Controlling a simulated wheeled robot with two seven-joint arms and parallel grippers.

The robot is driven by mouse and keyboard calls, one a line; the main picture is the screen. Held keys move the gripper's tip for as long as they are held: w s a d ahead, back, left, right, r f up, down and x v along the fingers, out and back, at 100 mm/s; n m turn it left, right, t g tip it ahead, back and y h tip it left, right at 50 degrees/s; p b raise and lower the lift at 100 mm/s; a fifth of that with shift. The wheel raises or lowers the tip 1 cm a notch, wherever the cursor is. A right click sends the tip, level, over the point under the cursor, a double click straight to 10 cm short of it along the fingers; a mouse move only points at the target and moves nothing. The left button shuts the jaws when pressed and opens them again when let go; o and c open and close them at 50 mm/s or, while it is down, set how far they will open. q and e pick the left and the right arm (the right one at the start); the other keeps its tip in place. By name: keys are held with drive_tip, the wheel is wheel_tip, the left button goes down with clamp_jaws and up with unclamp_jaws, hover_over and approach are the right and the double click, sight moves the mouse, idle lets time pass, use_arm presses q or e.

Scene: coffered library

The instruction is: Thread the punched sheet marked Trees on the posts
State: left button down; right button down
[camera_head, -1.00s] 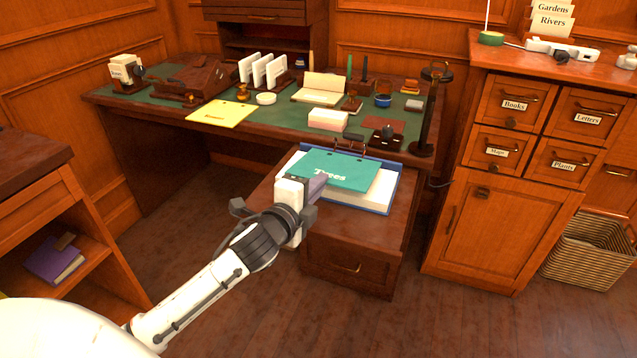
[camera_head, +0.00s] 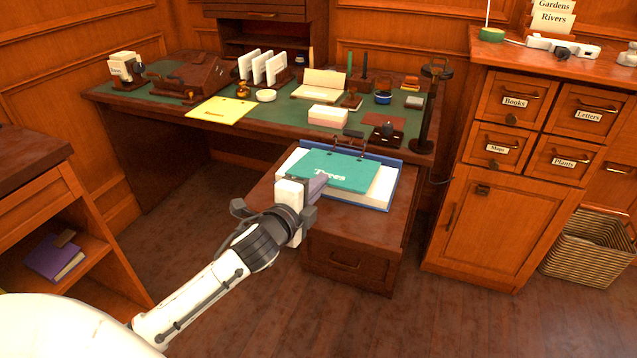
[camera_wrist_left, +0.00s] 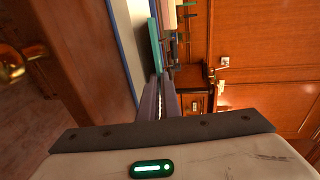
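The teal punched sheet (camera_head: 350,174), its white label reading like "Trees", lies over the white pages of an open blue binder (camera_head: 390,198) on a low wooden cabinet. Two dark curved posts (camera_head: 362,148) rise at the binder's far side, by the sheet's far edge. Whether the holes are around the posts is too small to tell. My left gripper (camera_head: 318,186) is at the sheet's near left corner. In the left wrist view its fingers (camera_wrist_left: 161,90) are close together, with the sheet (camera_wrist_left: 155,45) edge-on between their tips. My right gripper is not in view.
The green-topped desk (camera_head: 290,118) behind holds a yellow sheet (camera_head: 222,110), a pale box (camera_head: 328,116) and a dark stand (camera_head: 428,110). A drawer cabinet (camera_head: 500,205) stands to the right. Bare cabinet top (camera_head: 395,225) shows beside the binder.

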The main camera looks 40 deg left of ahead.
use_arm(q)
drive_tip(key=shift+f, duration=0.15)
drive_tip(key=c, duration=1.9)
unclamp_jaws()
drive_tip(key=shift+s+d, duration=0.1)
drive_tip(key=shift+s, duration=0.1)
drive_tip(key=shift+p+v, duration=0.4)
drive_tip(key=shift+v, duration=0.6)
drive_tip(key=shift+s+d+f+p, duration=0.1)
drive_tip(key=shift+s+d+p, duration=0.05)
drive_tip(key=shift+s, duration=0.4)
drive_tip(key=shift+s+d+p, duration=0.15)
drive_tip(key=shift+s, duration=0.45)
drive_tip(key=shift+s, duration=0.1)
drive_tip(key=v, duration=1)
drive_tip(key=shift+s+p, duration=0.2)
drive_tip(key=shift+p, duration=0.1)
